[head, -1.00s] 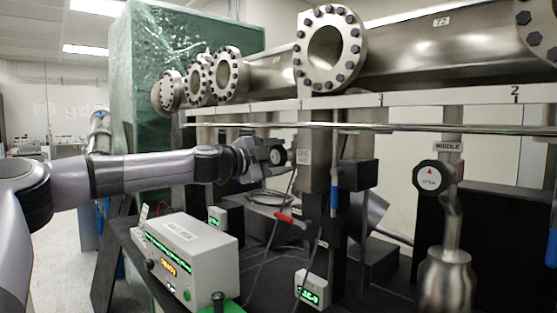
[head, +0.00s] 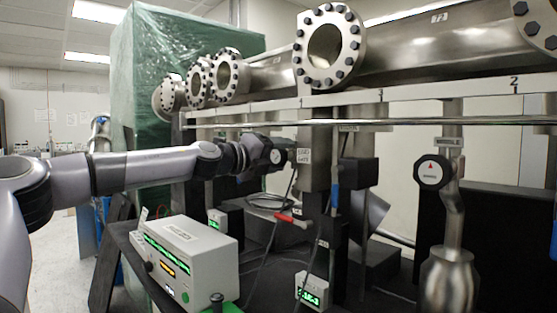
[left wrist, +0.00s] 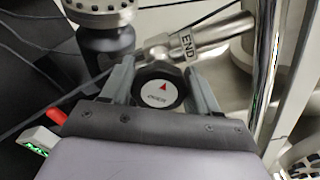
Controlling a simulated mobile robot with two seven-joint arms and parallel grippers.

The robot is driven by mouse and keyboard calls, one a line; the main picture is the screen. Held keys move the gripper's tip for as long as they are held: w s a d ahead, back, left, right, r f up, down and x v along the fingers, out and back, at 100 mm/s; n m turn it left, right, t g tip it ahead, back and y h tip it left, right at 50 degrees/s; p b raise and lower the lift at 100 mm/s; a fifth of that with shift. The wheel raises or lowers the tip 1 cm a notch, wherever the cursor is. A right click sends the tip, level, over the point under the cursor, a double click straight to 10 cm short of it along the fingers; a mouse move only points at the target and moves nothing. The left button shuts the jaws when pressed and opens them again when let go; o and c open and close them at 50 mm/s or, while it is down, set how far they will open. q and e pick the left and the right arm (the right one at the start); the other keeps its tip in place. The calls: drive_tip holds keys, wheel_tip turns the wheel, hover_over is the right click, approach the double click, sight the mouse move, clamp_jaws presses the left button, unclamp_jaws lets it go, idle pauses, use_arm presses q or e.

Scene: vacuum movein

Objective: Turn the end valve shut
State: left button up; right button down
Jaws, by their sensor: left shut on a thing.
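The end valve's dark knob (left wrist: 160,92) shows in the left wrist view, with a white face and a red arrow pointing up in the picture. A tag reading END (left wrist: 187,46) is on the pipe just behind it. My left gripper (left wrist: 163,88) has one finger on each side of the knob and is shut on it. The fingers are hard to make out there. My right gripper is in neither view.
The middle valve (head: 432,173) stands to the right with its own knob. A steel rail (head: 400,123) and large flanged pipes (head: 430,50) run above. A grey instrument box (head: 190,255) sits below my left arm. Cables (head: 265,200) hang below the gripper.

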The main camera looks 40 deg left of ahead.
use_arm(q)
drive_tip(key=m+b, duration=0.1)
drive_tip(key=m, duration=0.3)
drive_tip(key=shift+m, duration=0.4)
drive_tip(key=shift+m+b, duration=0.3)
drive_tip(key=shift+m, duration=0.5)
drive_tip(key=shift+d+r+m+b, duration=0.1)
drive_tip(key=shift+m+b, duration=0.25)
drive_tip(key=shift+m, duration=1.15)
drive_tip(key=o, duration=1)
drive_tip(key=shift+s, duration=0.15)
